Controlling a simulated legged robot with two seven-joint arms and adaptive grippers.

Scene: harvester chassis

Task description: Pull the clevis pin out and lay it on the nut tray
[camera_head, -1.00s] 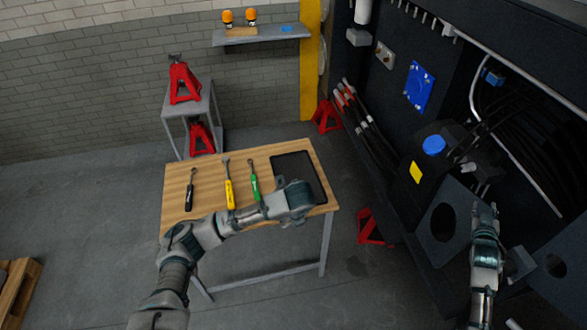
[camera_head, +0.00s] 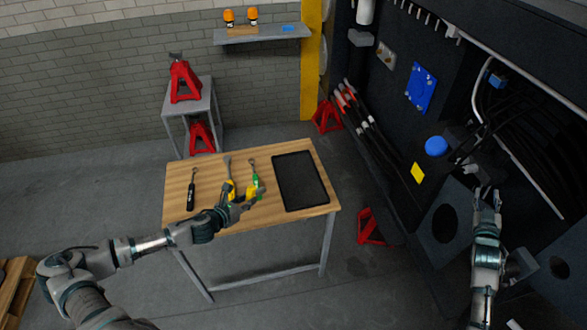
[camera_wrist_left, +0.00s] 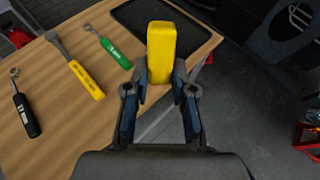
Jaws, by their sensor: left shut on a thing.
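My left gripper (camera_head: 248,195) is over the wooden table, above the tools. In the left wrist view its fingers (camera_wrist_left: 160,95) are shut on a yellow block-like piece (camera_wrist_left: 161,52). I cannot tell whether this piece is part of the clevis pin. The black nut tray (camera_head: 300,181) lies at the right end of the table, to the right of the left gripper. Its corner also shows at the top of the left wrist view (camera_wrist_left: 150,22). My right gripper (camera_head: 487,194) is in front of the dark chassis, fingers apart. It appears empty.
A black-handled tool (camera_head: 191,192), a yellow-handled tool (camera_wrist_left: 86,80) and a green-handled tool (camera_wrist_left: 116,53) lie on the table (camera_head: 180,175). The chassis (camera_head: 385,110) with a blue cap (camera_head: 436,146) stands right. Red jack stands (camera_head: 370,228) are on the floor.

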